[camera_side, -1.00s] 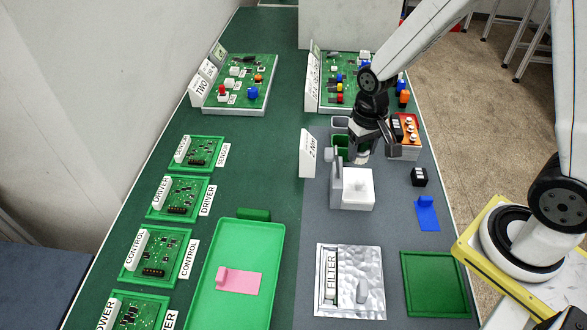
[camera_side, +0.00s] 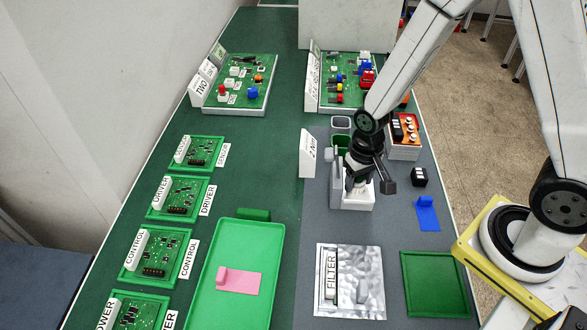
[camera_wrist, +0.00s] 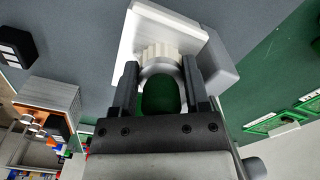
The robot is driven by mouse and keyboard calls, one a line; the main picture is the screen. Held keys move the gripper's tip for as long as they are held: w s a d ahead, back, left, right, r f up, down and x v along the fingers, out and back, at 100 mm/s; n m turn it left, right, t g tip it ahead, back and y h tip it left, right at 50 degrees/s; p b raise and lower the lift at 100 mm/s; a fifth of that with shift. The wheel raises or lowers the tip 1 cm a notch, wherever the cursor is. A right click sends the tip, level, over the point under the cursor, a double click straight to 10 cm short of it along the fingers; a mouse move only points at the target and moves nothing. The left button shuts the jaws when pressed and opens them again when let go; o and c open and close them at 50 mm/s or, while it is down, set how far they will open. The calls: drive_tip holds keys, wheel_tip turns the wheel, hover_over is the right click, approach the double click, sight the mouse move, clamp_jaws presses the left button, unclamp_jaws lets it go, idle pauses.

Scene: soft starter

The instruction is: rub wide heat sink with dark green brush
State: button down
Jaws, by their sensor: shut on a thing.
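In the wrist view, my gripper (camera_wrist: 161,85) is shut on the dark green brush (camera_wrist: 160,98). Its rounded green end shows between the fingers, and a cream ribbed part (camera_wrist: 158,53) shows beyond it. In the side view, my gripper (camera_side: 359,183) points down over the white block (camera_side: 347,203), low and close to its top. Whether the brush touches the block cannot be told. The brush is mostly hidden by the gripper in the side view. I cannot surely pick out the wide heat sink; it may be among the parts on the back boards.
A green cup (camera_side: 340,142) and a grey cup (camera_side: 340,122) stand behind the white block. A black block (camera_side: 419,177) and a blue piece (camera_side: 427,213) lie to its right.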

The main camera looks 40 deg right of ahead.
drive_tip(key=shift+s+a, duration=0.8)
drive_tip(key=shift+s, duration=0.05)
drive_tip(key=shift+s+a+r, duration=0.15)
drive_tip(key=shift+s+a, duration=0.05)
drive_tip(key=shift+s, duration=0.05)
drive_tip(key=shift+w+d, duration=2.35)
drive_tip(key=shift+w, duration=0.05)
wheel_tip(320, 180, up, 8)
